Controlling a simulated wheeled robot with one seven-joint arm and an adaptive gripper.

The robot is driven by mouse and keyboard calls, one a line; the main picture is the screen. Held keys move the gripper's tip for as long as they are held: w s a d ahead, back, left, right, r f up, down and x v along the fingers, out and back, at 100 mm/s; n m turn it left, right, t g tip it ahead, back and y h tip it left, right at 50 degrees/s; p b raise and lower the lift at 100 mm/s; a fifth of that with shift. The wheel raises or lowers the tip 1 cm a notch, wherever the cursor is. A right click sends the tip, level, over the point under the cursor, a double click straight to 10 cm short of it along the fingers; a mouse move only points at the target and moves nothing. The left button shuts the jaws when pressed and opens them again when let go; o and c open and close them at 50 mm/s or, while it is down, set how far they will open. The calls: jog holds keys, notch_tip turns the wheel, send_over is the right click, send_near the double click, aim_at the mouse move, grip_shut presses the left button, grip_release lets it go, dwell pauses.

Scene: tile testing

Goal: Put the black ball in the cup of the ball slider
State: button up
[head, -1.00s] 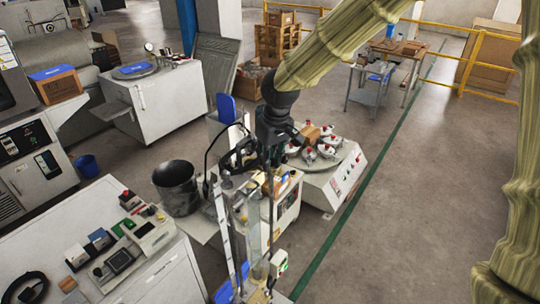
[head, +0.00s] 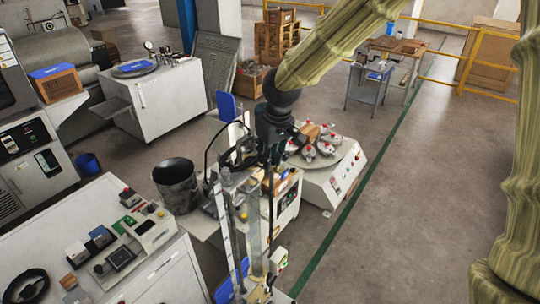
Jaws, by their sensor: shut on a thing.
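The ball slider (head: 254,235) is a tall, narrow, clear-walled frame with a white scale strip, standing upright low in the middle of the head view. My gripper (head: 246,157) is black and hangs from the arm by the slider's upper end. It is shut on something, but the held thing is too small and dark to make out. I cannot pick out the black ball or the slider's cup; dark parts of the gripper and rig overlap there. I cannot tell whether the gripper touches the slider.
A black bucket (head: 175,184) stands just left of the slider. A machine with a round plate of red-topped pieces (head: 318,148) is behind it on the right. A white bench (head: 155,280) with small instruments fills the lower left. Open floor (head: 400,215) lies to the right.

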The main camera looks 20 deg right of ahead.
jog(key=shift+s+f, duration=0.25)
jog(key=shift+f, duration=0.25)
jog(key=o, duration=0.9)
jog(key=shift+c, duration=0.2)
jog(key=shift+o, duration=0.3)
jog(key=shift+w, duration=0.2)
jog(key=shift+d+r, duration=0.1)
jog(key=shift+r, duration=0.05)
